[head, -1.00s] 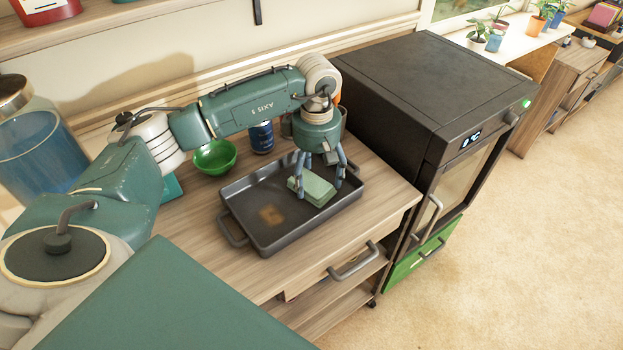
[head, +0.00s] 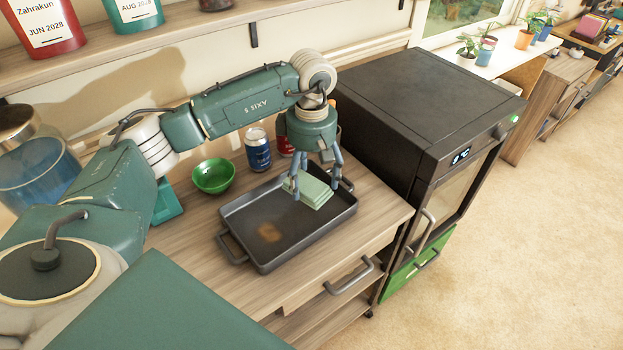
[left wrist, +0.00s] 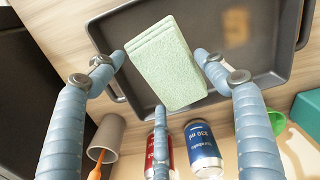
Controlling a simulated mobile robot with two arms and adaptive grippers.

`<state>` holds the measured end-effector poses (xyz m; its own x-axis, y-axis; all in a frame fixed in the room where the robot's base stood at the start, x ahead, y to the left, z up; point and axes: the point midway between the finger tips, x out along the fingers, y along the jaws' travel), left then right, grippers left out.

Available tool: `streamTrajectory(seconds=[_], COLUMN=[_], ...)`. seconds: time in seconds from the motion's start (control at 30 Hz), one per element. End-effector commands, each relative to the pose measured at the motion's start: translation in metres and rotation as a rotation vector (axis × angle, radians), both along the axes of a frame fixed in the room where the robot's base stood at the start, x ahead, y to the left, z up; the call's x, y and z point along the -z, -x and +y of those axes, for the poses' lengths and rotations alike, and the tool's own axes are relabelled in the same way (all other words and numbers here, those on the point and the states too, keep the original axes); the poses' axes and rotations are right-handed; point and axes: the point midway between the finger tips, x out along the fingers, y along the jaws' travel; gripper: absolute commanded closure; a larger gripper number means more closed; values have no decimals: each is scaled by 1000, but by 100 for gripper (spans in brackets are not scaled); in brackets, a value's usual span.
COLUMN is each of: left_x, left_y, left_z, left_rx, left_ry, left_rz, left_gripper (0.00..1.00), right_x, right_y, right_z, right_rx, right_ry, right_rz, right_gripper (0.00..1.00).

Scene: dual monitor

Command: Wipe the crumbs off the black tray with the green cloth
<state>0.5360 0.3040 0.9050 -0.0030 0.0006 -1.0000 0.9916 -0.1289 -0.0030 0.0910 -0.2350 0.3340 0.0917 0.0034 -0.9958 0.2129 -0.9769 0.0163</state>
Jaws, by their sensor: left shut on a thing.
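The black tray (head: 270,260) lies on the wooden counter, with handles at its ends. A brownish patch of crumbs (head: 269,232) is on the left part of its floor; it also shows in the left wrist view (left wrist: 236,27). My left gripper (head: 317,188) is over the right part of the tray, shut on the folded pale green cloth (head: 314,192). In the left wrist view the cloth (left wrist: 167,65) sits between the gripper's fingers. I cannot tell whether the cloth touches the tray floor. My right gripper is not in view.
A green bowl (head: 213,176), a blue can (head: 258,150) and a red can (head: 285,146) stand behind the tray. A grey cup with an orange item (left wrist: 103,140) stands nearby. A black oven (head: 430,100) borders the counter on the right.

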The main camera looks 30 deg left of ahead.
Motion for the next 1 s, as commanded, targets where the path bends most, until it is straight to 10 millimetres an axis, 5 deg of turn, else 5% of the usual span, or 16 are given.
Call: streamTrajectory(seconds=[0.27, 0.6, 1.0], left_x=[-2, -29, -29], left_y=[0, 0, 0], left_z=[0, 0, 0], left_rx=[0, 0, 0], left_ry=[0, -1, 0], left_rz=[0, -1, 0], left_gripper=[47, 47, 47], right_x=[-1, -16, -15], right_y=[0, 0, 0], right_z=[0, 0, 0], right_rx=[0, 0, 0], right_ry=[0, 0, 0], right_rz=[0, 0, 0], right_gripper=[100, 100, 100])
